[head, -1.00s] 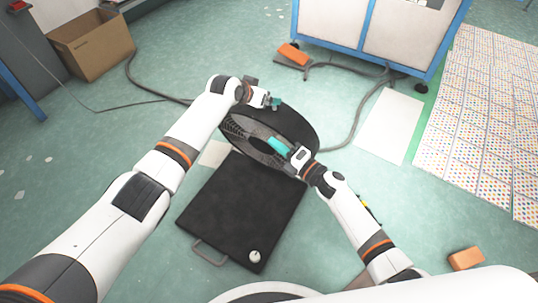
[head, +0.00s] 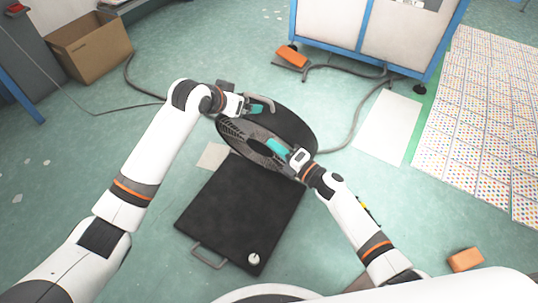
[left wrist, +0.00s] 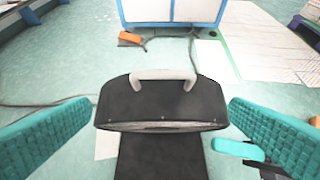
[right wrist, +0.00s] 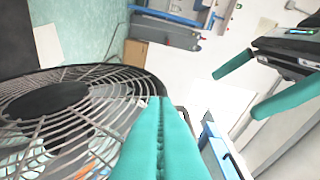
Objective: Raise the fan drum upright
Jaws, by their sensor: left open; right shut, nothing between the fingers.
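The fan drum (head: 292,126) is a black round drum with a wire grille on its face. In the head view it sits at the far end of a flat black panel (head: 240,210), with its grille side tilted. The left wrist view shows its black rim (left wrist: 160,106) and a pale handle (left wrist: 163,76). My left gripper (head: 262,109) is open, with the handle ahead between its spread teal fingers, apart from them. My right gripper (head: 277,147) is shut and empty in front of the grille (right wrist: 75,90). Whether its fingers touch the grille I cannot tell.
A blue-framed white cabinet (head: 370,25) on casters stands behind, with an orange pedal-like object (head: 291,57) and a grey hose near it. A cardboard box (head: 90,45) is at the upper left. An orange block (head: 466,259) lies at the lower right. The floor to the left is open.

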